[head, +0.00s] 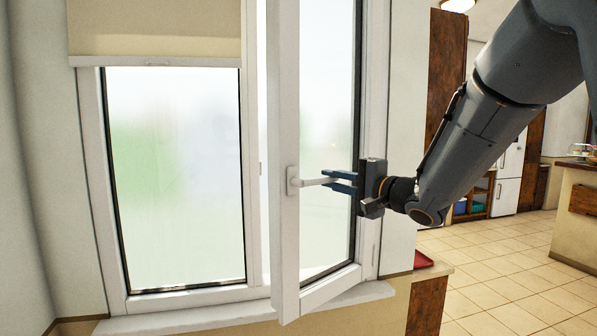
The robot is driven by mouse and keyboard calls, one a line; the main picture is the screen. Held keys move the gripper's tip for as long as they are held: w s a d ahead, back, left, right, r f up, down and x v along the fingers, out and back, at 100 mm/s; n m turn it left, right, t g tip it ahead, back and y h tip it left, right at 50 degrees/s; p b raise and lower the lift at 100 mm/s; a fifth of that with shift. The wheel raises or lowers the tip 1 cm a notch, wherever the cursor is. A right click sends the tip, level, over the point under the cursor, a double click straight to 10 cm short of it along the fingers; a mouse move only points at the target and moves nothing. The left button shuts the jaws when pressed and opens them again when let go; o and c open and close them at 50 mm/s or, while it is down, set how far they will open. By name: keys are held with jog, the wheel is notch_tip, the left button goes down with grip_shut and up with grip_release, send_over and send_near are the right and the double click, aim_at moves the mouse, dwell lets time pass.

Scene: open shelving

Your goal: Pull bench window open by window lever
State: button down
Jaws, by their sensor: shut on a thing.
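The bench window (286,120) is a white-framed sash on the right of a two-part window. It stands swung out into the room, with its free edge toward me. The window lever (311,182) is a white handle on that free edge and points to the right, about level. My gripper (340,182) comes from the right and is shut on the lever's end, with its dark blue fingers above and below it. The lever's tip is partly hidden between the fingers.
The left window pane (180,180) is closed, with a beige blind (155,30) above it. A white sill (190,318) runs below. A red tray (423,260) lies on a counter to the right. Open tiled floor (490,270) and a kitchen counter (575,215) lie beyond.

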jog(key=s+d+n+g+y, duration=0.3)
jog(key=s+d, duration=0.2)
jog(key=shift+s+g, duration=0.15)
jog(key=shift+g, duration=0.15)
dwell(0.7)
jog(key=shift+f, duration=0.1)
jog(key=shift+c, duration=0.8)
grip_release()
jog(key=v, duration=1)
dwell(0.7)
